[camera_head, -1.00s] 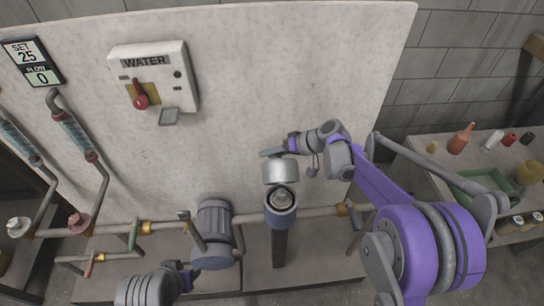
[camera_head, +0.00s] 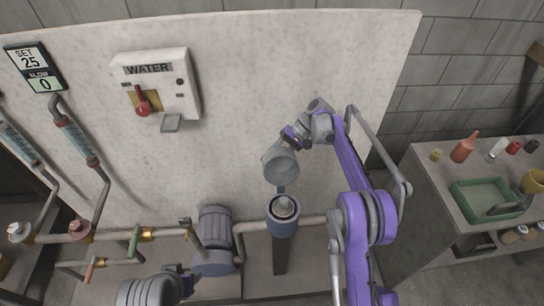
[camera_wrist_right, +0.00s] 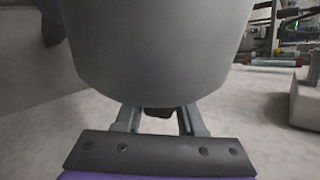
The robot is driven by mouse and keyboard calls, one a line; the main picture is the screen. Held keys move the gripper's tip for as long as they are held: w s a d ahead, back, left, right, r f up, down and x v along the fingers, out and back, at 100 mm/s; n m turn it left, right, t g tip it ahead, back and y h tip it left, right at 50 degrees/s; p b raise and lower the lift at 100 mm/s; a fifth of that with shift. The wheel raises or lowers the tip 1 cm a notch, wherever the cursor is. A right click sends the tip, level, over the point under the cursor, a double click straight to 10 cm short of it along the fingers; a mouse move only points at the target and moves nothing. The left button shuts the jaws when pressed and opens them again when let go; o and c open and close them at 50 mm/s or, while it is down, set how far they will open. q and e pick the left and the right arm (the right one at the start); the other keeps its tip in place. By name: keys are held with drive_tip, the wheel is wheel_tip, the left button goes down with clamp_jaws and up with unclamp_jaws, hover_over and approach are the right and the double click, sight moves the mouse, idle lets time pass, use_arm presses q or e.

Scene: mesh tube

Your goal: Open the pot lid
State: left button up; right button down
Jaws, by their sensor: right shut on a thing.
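The pot (camera_head: 283,228) is a blue upright cylinder on a dark post, its top open and a pale metal part showing inside. The pot lid (camera_head: 281,163) is a grey metal cup-shaped cover, held tilted above the pot and clear of its rim. My right gripper (camera_head: 298,138) is shut on the lid at its upper right side. In the right wrist view the lid (camera_wrist_right: 160,55) fills the top middle, and a dark piece sits between the fingers (camera_wrist_right: 158,116). My left gripper (camera_head: 187,280) is low at left of centre, away from the pot; its jaws are unclear.
A grey motor (camera_head: 214,238) and pipes with valves stand left of the pot. A white panel behind carries a WATER box (camera_head: 155,85) with a red knob. A side table at right holds a green tray (camera_head: 462,208) and bottles. The floor between is clear.

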sight(284, 147)
drive_tip(key=shift+w+f+g, duration=0.1)
drive_tip(key=shift+f+g, duration=0.2)
drive_tip(key=shift+f, duration=0.05)
idle(0.3)
drive_tip(key=c, duration=0.5)
unclamp_jaws()
drive_tip(key=p+v, duration=0.1)
drive_tip(key=v, duration=0.5)
drive_tip(key=shift+r, duration=0.1)
drive_tip(key=p+v, duration=0.4)
drive_tip(key=p, duration=0.1)
drive_tip(key=shift+w+d+r, duration=0.15)
drive_tip(key=shift+d+r, duration=0.05)
drive_tip(key=shift+d, duration=0.05)
